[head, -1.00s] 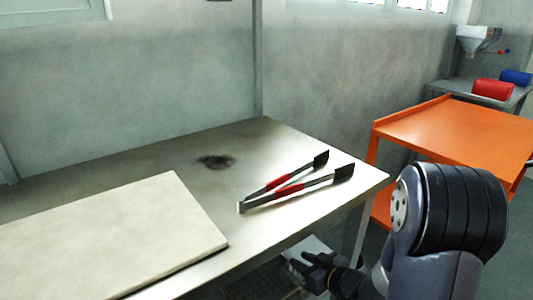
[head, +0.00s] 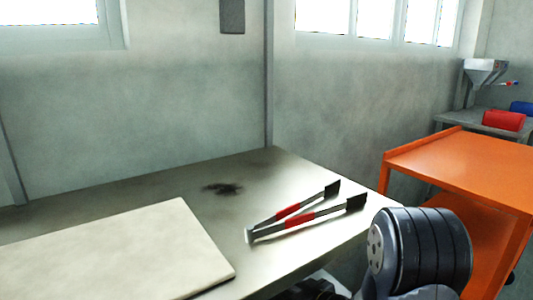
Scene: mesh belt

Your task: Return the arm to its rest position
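My arm shows at the lower right of the head view, its dark ribbed joint (head: 425,248) standing beside the right front corner of the metal table. A dark part of my arm is at the bottom edge, mostly cut off. My gripper's fingertips are not in the picture, so I cannot see whether they hold anything.
On the metal table (head: 262,190) lie tongs with red grips (head: 318,214) and a pale board (head: 110,255). A dark stain (head: 222,188) marks the tabletop. An orange cart (head: 460,165) stands at right.

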